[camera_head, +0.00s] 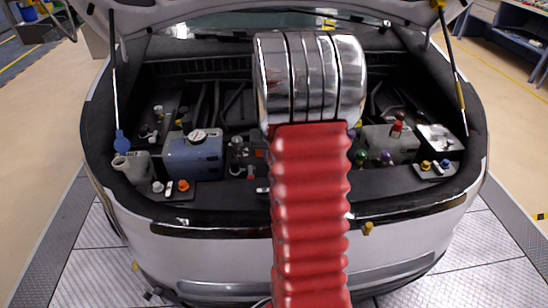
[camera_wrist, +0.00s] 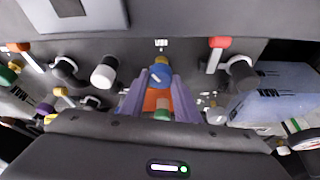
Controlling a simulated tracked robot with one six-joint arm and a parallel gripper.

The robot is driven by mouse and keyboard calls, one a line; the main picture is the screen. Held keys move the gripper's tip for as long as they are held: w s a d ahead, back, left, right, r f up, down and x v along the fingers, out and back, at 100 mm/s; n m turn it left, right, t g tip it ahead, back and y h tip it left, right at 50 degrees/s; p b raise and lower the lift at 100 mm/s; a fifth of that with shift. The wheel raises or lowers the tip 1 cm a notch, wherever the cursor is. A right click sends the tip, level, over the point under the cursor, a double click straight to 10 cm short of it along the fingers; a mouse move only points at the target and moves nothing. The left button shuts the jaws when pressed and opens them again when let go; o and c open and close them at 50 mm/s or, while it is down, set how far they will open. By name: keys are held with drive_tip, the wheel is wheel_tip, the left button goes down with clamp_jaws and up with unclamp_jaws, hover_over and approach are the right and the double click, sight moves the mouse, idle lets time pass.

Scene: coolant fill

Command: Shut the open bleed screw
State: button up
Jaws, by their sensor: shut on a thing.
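In the wrist view, my gripper (camera_wrist: 161,80) has its two lavender fingers closed around a small blue-topped screw (camera_wrist: 159,72). A yellow part shows just beyond it, and orange and green parts show between the fingers. A red-handled screw (camera_wrist: 217,44) stands to the right, and an orange-red handled one (camera_wrist: 18,47) stands at the far left. I cannot tell from these frames which bleed screw is open. In the head view my arm hides the gripper and the middle of the engine bay.
In the head view, a blue tank (camera_head: 195,157) and a pale filler neck (camera_head: 130,168) are left of my arm. A grey tank (camera_head: 390,145) with a red-topped screw (camera_head: 396,128) is on the right. Black hose ends (camera_wrist: 65,70) and a white cap (camera_wrist: 103,72) crowd the gripper's left side.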

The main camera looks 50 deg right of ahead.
drive_tip(key=shift+w+a+m+g+h, duration=0.15)
drive_tip(key=shift+m+g, duration=0.3)
drive_tip(key=shift+m, duration=0.7)
drive_tip(key=shift+d+m+g+h, duration=0.1)
drive_tip(key=shift+m+g, duration=0.3)
drive_tip(key=shift+m, duration=0.7)
drive_tip(key=shift+w+a+m+g+h, duration=0.15)
drive_tip(key=shift+m+g, duration=0.3)
drive_tip(key=shift+m, duration=0.7)
drive_tip(key=shift+s, duration=0.1)
drive_tip(key=o, duration=1)
drive_tip(key=shift+o, duration=0.2)
drive_tip(key=shift+d, duration=0.1)
drive_tip(key=v, duration=1.3)
drive_tip(key=shift+a+r, duration=0.2)
drive_tip(key=shift+r, duration=0.15)
